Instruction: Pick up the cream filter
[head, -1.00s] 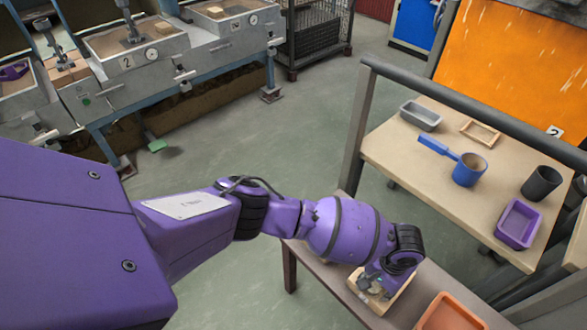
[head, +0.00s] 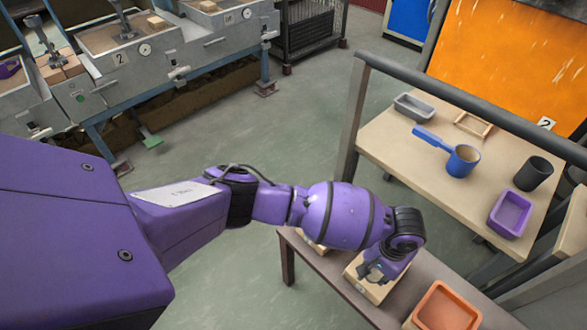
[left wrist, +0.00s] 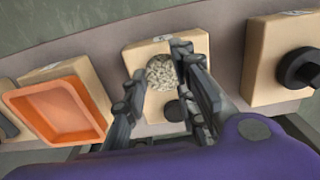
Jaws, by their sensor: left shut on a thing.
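The cream filter (left wrist: 161,73) shows in the left wrist view as a round, speckled, pale grey-cream piece over a wooden block (left wrist: 140,55). My left gripper (left wrist: 164,66) has its two dark fingers on either side of it and is shut on it. I cannot tell whether the filter is clear of the block. In the head view my left gripper (head: 374,270) points down at the same block on the low bench, and the filter is hidden there. My right gripper is not in view.
An orange tray (left wrist: 62,108) sits on a neighbouring block to the left in the wrist view; a block with a black round piece (left wrist: 297,68) stands to the right. Behind a grey rail, a table holds a blue ladle (head: 461,161), a black cup (head: 533,174) and a purple tray (head: 510,214).

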